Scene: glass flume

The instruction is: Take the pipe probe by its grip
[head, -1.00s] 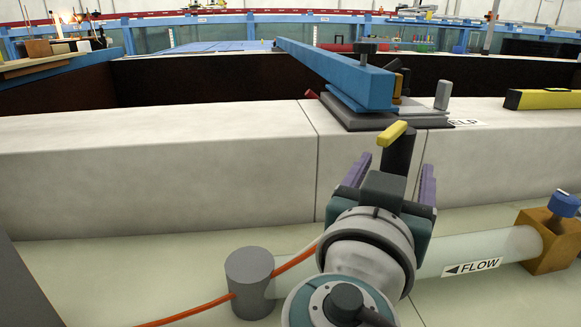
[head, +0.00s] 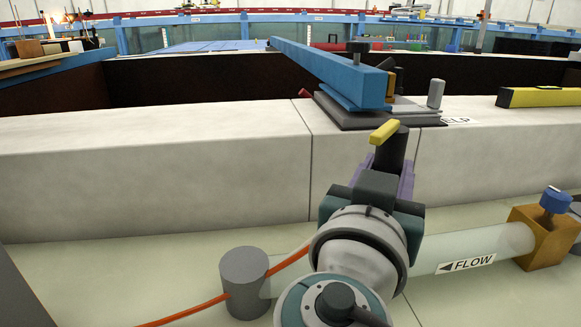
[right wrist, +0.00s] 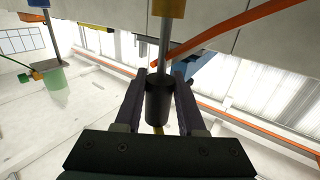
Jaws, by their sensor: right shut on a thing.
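The pipe probe's black cylindrical grip (head: 392,151) stands up beyond my right wrist, with a yellow bar (head: 384,132) at its top. My right gripper (head: 388,168) has its purple fingers closed on the grip's sides; the gripper body hides the grip's lower part in the head view. In the right wrist view, the black grip (right wrist: 159,102) sits between the two dark fingers of the right gripper (right wrist: 160,88). A thin metal rod (right wrist: 166,40) runs from the grip to a brass-coloured fitting (right wrist: 169,8). My left gripper is not in view.
A clear pipe marked FLOW (head: 485,248) lies in front, with a brass block and blue knob (head: 545,238) at right. A grey cylinder (head: 243,282) with an orange hose (head: 185,312) stands at left. A pale wall (head: 150,170) and blue beam (head: 330,72) lie beyond.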

